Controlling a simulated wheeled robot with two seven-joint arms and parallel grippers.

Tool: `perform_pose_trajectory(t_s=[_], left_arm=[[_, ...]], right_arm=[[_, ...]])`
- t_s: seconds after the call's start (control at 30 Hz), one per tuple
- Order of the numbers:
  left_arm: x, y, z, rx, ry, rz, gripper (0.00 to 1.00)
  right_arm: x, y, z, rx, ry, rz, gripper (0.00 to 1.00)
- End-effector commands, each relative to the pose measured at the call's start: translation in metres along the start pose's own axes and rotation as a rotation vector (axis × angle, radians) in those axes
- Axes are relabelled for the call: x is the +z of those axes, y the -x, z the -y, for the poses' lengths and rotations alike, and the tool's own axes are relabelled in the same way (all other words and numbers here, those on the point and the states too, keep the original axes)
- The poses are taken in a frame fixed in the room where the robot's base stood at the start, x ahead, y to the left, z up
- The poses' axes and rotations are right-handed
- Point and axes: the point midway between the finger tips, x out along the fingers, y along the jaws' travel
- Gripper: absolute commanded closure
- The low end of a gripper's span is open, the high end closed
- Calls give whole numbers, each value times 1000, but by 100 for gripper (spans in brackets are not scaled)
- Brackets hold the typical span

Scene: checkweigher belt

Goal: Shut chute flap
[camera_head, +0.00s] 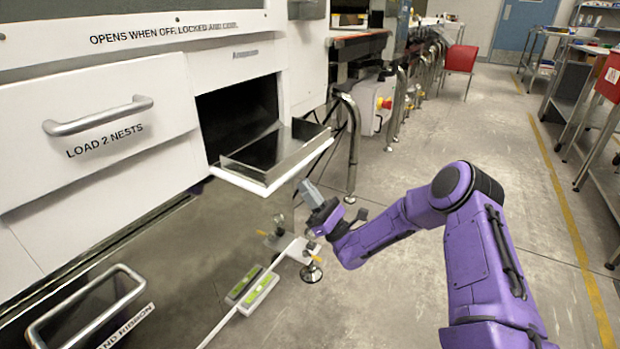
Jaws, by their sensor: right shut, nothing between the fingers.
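The chute flap (273,163) stands open, tipped outward from a dark opening (238,116) in the white machine front. It looks like a shallow tray with a white front edge. My right gripper (310,193) is shut and empty, just below and to the right of the flap's outer edge. From this angle I cannot tell whether it touches the flap. My purple right arm reaches in from the lower right. My left gripper is not in view.
A white drawer (92,124) marked "LOAD 2 NESTS" is left of the opening. A lower handle (88,308) sticks out at bottom left. Green levels (252,288) and a white bar lie low below the flap. The aisle floor (500,130) at right is clear.

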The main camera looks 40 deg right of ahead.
Motion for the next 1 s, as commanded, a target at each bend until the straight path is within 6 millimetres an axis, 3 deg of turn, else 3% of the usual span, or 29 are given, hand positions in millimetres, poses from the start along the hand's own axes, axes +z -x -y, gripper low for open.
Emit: perform_pose_trajectory(t_s=[0.2,0.67,0.87,1.0], left_arm=[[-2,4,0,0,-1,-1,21],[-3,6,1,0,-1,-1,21],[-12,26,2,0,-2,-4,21],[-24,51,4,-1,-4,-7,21]], right_arm=[[23,-20,0,-1,1,1,100],[27,-23,1,-3,1,-4,100],[35,-32,0,-2,0,-38,100],[46,-41,0,-1,0,-89,100]])
